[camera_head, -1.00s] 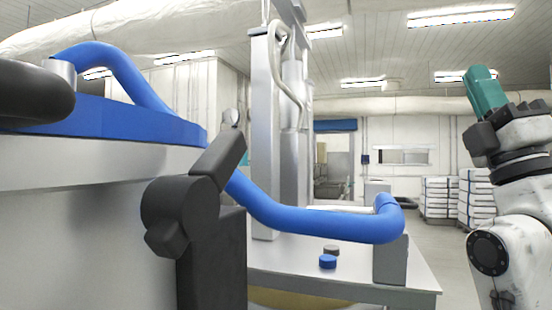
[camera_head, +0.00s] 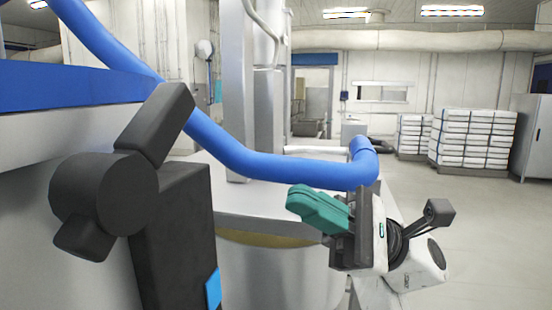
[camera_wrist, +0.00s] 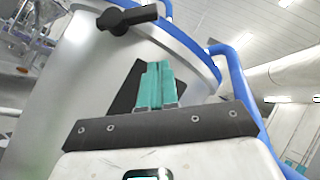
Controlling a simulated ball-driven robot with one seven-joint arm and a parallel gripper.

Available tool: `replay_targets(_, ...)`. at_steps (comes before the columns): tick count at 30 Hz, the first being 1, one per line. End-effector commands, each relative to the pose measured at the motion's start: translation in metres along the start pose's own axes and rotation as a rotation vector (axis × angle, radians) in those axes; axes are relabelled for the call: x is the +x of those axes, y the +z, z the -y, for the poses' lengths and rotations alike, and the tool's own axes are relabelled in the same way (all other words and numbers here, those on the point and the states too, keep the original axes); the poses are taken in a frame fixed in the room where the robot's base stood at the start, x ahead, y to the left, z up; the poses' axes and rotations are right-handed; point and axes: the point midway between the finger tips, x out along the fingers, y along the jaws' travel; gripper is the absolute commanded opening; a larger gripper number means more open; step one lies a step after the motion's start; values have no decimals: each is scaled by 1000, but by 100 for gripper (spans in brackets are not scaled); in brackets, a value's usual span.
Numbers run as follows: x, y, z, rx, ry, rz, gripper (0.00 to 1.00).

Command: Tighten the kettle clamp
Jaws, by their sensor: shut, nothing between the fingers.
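The kettle appears to be the big grey vessel with a blue rim (camera_head: 60,85) at the left of the head view; its grey wall (camera_wrist: 95,75) fills much of the wrist view. A dark grey fitting with a round hub (camera_head: 105,192) and angled lever (camera_head: 158,122) stands before it, probably the clamp. A dark lever (camera_wrist: 127,19) shows at the kettle's top in the wrist view. My gripper (camera_head: 296,198) has teal fingers, shut and empty, right of the fitting and apart from it. In the wrist view the fingertips (camera_wrist: 157,66) point toward the kettle wall.
A thick blue tube (camera_head: 310,177) crosses from upper left to behind my gripper. A pale worktop (camera_head: 265,222) and grey column (camera_head: 240,95) stand behind. White stacked boxes (camera_head: 473,138) and a grey cabinet (camera_head: 532,140) are at the far right. Floor at right is clear.

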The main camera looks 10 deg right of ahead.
Motion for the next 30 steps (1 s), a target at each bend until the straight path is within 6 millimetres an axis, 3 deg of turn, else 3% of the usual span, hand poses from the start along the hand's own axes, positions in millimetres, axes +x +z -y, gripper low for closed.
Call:
replay_targets(15, 98, 4, 2, 0, 1, 5, 0)
replay_targets(21, 115, 24, 2, -2, -1, 4, 0)
replay_targets(30, 120, 30, 1, 0, -2, 2, 0)
